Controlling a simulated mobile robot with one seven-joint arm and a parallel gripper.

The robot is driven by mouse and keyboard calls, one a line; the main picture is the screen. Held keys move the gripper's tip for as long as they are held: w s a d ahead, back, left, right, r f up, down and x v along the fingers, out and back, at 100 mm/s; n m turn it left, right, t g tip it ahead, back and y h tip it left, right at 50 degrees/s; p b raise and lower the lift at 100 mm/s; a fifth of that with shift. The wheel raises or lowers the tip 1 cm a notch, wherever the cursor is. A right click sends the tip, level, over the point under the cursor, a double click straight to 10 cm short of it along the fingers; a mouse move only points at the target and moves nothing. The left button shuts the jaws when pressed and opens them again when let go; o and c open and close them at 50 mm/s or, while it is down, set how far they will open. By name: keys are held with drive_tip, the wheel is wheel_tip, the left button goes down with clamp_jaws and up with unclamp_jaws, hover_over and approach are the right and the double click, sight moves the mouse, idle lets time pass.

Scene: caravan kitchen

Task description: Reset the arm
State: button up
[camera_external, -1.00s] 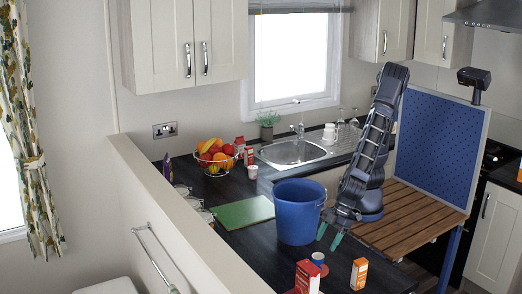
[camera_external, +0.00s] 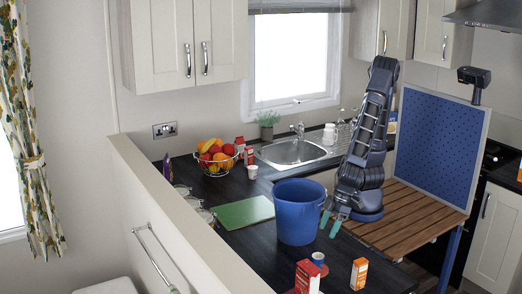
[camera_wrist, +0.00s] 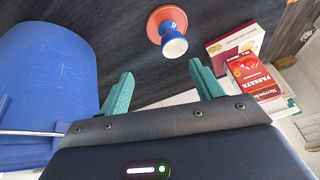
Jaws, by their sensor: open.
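My gripper (camera_external: 331,224) is open and empty, its two teal fingertips pointing down just right of the blue bucket (camera_external: 297,212) in the external view. My arm rises from its base on the wooden slatted table. In the wrist view my gripper (camera_wrist: 165,92) shows its teal fingers wide apart with nothing between them. The blue bucket (camera_wrist: 45,75) fills the left of that view, beside the left finger. A blue and white cup (camera_wrist: 173,42) on an orange-red base stands beyond the fingers.
The small cup (camera_external: 318,259), a red carton (camera_external: 307,277) and an orange carton (camera_external: 359,274) stand on the dark counter near the gripper. A green board (camera_external: 244,212) lies left of the bucket. A blue perforated panel (camera_external: 437,150) stands right of my arm.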

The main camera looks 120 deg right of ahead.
drive_tip(key=s+d+r+m+g+y, duration=0.1)
drive_tip(key=s+d+r+m, duration=0.1)
drive_tip(key=s+d+r, duration=0.65)
drive_tip(key=s+d+r+m+g, duration=0.1)
drive_tip(key=s+d+r, duration=0.45)
drive_tip(key=d, duration=0.65)
drive_tip(key=s+d+n+t+h, duration=0.1)
drive_tip(key=s+d+n, duration=0.4)
drive_tip(key=s, duration=0.6)
drive_tip(key=shift+d+r+n+t, duration=0.3)
drive_tip(key=shift+d+n, duration=0.1)
drive_tip(key=shift+d, duration=0.65)
